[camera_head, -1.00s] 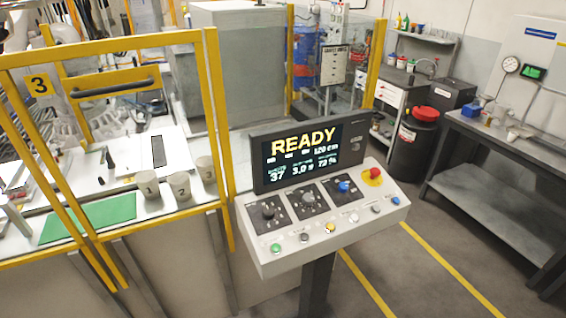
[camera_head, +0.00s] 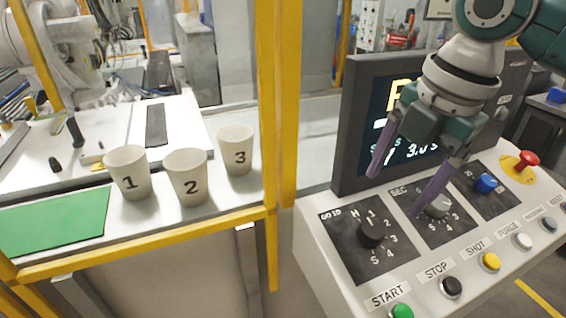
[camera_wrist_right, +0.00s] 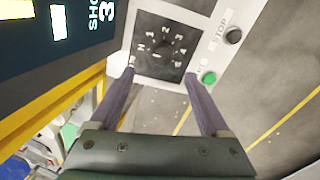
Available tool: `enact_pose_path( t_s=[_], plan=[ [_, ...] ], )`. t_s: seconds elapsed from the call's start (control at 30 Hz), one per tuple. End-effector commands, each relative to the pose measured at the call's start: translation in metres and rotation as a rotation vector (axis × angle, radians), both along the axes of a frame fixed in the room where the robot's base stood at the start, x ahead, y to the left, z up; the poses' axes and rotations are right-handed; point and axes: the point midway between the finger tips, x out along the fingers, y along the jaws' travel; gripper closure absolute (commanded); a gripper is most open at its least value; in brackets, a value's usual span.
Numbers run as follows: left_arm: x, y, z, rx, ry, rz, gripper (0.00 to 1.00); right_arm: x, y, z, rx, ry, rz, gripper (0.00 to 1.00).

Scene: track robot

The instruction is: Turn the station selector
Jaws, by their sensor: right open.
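The station selector (camera_head: 372,234) is a black knob on a dark square plate with H, 1, 2, 3, 4 and S around it, at the left of the sloping control panel (camera_head: 318,238). It also shows between the fingers in the right wrist view (camera_wrist_right: 158,48). Where its pointer is set is too small to tell. My right gripper (camera_head: 397,192) is open, with purple fingers, above the panel and apart from the selector. Its fingers (camera_wrist_right: 159,76) spread wide in the wrist view, with nothing between them. My left gripper is not in view.
A grey knob (camera_head: 438,206) and a blue knob (camera_head: 485,183) sit right of the selector; a red stop button (camera_head: 527,159) is beyond. Push buttons, including a green one (camera_head: 402,311), line the front edge. The screen (camera_head: 350,130) rises behind. A yellow post (camera_head: 278,100) stands left.

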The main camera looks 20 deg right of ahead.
Motion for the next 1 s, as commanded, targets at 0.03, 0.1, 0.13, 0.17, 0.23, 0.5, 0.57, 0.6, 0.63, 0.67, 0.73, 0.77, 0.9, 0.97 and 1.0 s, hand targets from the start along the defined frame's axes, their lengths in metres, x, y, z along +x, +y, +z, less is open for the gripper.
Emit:
enact_pose_path(
  t_s=[0.03,0.1,0.13,0.17,0.23,0.5,0.57,0.6,0.63,0.67,0.73,0.77,0.9,0.97,1.0],
  plan=[
    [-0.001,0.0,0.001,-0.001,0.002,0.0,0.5,0.0,0.001,-0.006,0.001,0.003,-0.001,0.19],
    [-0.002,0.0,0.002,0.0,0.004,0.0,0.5,0.002,0.002,-0.017,0.002,0.005,-0.001,0.19],
    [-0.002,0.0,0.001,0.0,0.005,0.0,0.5,0.003,0.003,-0.024,0.001,0.005,-0.002,0.19],
    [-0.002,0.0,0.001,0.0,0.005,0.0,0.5,0.004,0.003,-0.03,0.002,0.005,-0.002,0.19],
    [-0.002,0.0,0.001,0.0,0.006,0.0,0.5,0.006,0.004,-0.044,0.001,0.006,-0.002,0.19],
    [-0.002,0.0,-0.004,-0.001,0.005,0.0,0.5,0.015,0.006,-0.082,0.0,0.0,-0.002,0.19],
    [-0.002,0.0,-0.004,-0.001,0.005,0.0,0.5,0.016,0.006,-0.086,-0.001,0.0,-0.002,0.19],
    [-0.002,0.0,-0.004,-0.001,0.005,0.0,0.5,0.016,0.006,-0.087,-0.001,0.0,-0.001,0.19],
    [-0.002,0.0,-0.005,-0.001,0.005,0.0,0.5,0.017,0.006,-0.088,-0.002,0.0,-0.001,0.19],
    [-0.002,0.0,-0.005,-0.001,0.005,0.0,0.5,0.017,0.006,-0.089,-0.002,-0.002,0.0,0.19],
    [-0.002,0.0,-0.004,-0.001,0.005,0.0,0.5,0.017,0.006,-0.089,-0.002,-0.002,0.0,0.19],
    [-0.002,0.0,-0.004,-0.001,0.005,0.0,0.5,0.017,0.006,-0.089,-0.002,-0.002,0.0,0.19],
    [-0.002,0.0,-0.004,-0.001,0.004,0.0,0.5,0.017,0.006,-0.089,-0.002,-0.002,0.0,0.2],
    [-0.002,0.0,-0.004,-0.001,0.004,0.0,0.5,0.017,0.006,-0.089,-0.001,-0.001,-0.001,0.27],
    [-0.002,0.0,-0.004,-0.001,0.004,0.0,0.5,0.017,0.006,-0.089,-0.001,-0.001,-0.001,0.32]
  ],
)
